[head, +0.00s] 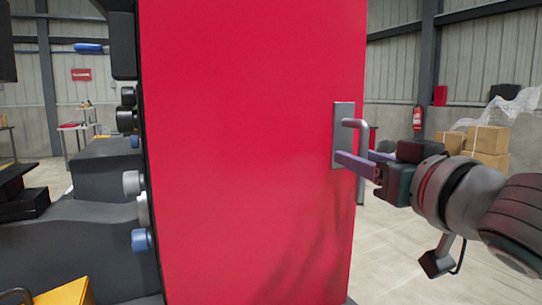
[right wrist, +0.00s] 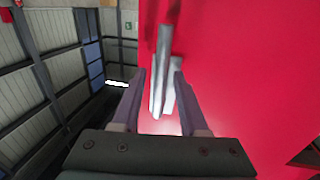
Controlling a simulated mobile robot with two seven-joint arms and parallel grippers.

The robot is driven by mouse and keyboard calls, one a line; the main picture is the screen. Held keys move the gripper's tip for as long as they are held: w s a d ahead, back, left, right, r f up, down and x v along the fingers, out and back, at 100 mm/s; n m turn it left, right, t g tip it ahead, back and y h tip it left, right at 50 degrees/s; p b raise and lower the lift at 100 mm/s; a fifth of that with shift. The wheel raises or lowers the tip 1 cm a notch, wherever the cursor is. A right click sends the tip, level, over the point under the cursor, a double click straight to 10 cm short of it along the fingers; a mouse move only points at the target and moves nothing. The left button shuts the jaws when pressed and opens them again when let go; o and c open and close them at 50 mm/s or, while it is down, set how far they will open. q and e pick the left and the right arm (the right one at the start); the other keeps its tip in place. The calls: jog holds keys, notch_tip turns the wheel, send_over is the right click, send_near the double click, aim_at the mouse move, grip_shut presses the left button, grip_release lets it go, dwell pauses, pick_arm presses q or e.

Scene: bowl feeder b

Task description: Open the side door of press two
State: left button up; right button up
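The side door (head: 245,150) of the press is a large red panel filling the middle of the head view, and it looks shut. A grey metal handle (head: 357,128) on a plate (head: 342,150) sits at its right edge. My right gripper (head: 356,164) is at the handle, coming from the right. In the right wrist view its two fingers (right wrist: 157,100) are apart, with the handle (right wrist: 160,85) showing between and beyond them. I cannot tell whether they touch it. The red door (right wrist: 250,70) fills the right of that view. My left gripper is not in view.
Dark machine parts with knobs (head: 133,184) stand left of the door. Cardboard boxes (head: 488,140) and a fire extinguisher (head: 417,118) are at the back right. Bare floor (head: 400,260) lies open right of the door.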

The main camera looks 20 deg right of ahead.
grip_shut()
dwell(1.2)
